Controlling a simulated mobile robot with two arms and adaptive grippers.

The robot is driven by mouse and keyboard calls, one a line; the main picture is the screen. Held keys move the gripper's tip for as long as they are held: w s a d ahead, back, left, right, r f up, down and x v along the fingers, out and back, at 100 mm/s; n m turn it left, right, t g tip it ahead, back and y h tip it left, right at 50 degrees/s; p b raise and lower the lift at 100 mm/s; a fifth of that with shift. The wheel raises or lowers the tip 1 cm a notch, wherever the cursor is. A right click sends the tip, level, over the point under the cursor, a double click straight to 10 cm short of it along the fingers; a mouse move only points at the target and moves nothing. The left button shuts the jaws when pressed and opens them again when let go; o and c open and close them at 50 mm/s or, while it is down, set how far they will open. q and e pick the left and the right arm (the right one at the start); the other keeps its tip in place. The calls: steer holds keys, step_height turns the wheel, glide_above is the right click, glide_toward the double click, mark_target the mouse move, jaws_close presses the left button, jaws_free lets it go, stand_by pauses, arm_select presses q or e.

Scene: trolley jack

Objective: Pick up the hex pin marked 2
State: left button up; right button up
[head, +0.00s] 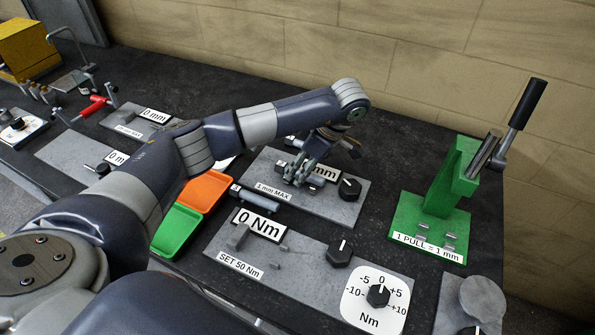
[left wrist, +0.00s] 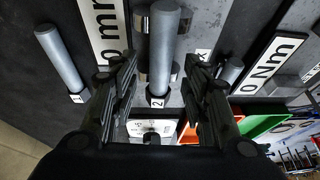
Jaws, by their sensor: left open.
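The hex pin marked 2 (left wrist: 163,55) is a grey rod with a white "2" tag at its lower end, in the left wrist view. It appears to lie in dark clips on the grey gauge plate (head: 340,205) labelled "1 mm MAX". My left gripper (head: 300,178) hangs over that plate in the head view and largely hides the pin there. In the left wrist view its open fingers (left wrist: 160,88) stand either side of the pin, with visible gaps. I cannot tell how far above the pin they are. My right gripper is not in view.
Another tagged pin (left wrist: 60,58) lies left in the wrist view, and a third (left wrist: 232,70) lies right. An orange tray (head: 205,188) and a green tray (head: 176,230) sit left of the plate. A green press (head: 440,200) with a lever stands right.

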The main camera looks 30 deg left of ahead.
arm_select(q)
steer(key=shift+a+f, duration=0.25)
steer(key=shift+f, duration=0.2)
jaws_close()
steer(key=shift+r, duration=0.1)
